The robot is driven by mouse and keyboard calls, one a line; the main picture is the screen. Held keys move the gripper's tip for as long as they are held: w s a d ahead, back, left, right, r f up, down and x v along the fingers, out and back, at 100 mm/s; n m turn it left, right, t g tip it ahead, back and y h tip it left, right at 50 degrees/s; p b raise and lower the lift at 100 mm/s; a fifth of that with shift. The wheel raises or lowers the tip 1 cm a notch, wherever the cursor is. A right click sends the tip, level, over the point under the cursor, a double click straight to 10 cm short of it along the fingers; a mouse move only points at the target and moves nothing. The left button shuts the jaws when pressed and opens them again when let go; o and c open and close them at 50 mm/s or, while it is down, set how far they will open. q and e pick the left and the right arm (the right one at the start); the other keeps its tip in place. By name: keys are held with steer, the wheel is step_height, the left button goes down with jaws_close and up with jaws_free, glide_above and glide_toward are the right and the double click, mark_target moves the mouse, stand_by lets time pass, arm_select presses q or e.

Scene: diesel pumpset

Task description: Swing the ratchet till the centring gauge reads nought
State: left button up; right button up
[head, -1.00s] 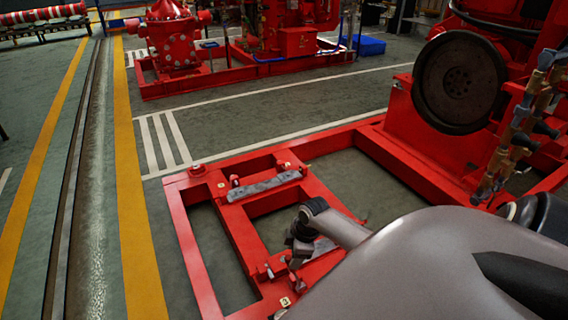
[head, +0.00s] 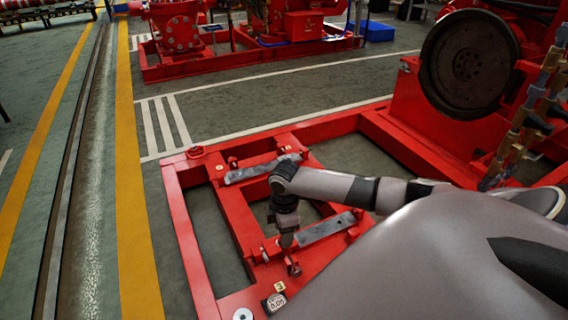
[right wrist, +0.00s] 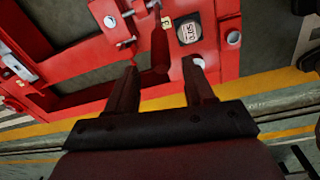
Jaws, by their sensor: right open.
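My right gripper (head: 287,238) points down over the frame, behind the gauge in the head view. In the right wrist view its fingers (right wrist: 160,72) are apart with nothing clearly held between them. I cannot make out a ratchet for certain. My left gripper is out of view.
The red base frame (head: 185,225) carries two grey plates (head: 262,168) and several bolts (head: 293,268). A yellow number tag (head: 279,286) sits beside the gauge. A dark flywheel (head: 468,64) stands at the right, with brass pipework (head: 525,120) near it.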

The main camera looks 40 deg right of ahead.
steer(key=b, duration=0.3)
glide_above(290, 258)
steer(key=w+a, duration=0.1)
steer(key=a, duration=0.1)
steer(key=f, duration=0.6)
steer(key=shift+d+f, duration=0.1)
steer(key=shift+d, duration=0.1)
steer(key=shift+f+b, duration=0.35)
steer(key=shift+f, duration=0.15)
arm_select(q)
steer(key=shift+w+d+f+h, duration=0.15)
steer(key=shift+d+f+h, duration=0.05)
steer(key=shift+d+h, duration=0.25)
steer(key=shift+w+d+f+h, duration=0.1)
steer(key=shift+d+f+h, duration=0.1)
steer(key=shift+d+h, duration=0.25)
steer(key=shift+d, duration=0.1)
arm_select(e)
jaws_close()
steer(key=shift+s+d+r+y+p, duration=0.15)
steer(key=shift+d+r+y+p, duration=0.15)
steer(key=shift+d+p, duration=0.3)
steer(key=shift+d, duration=0.15)
steer(key=shift+f, duration=0.1)
jaws_free()
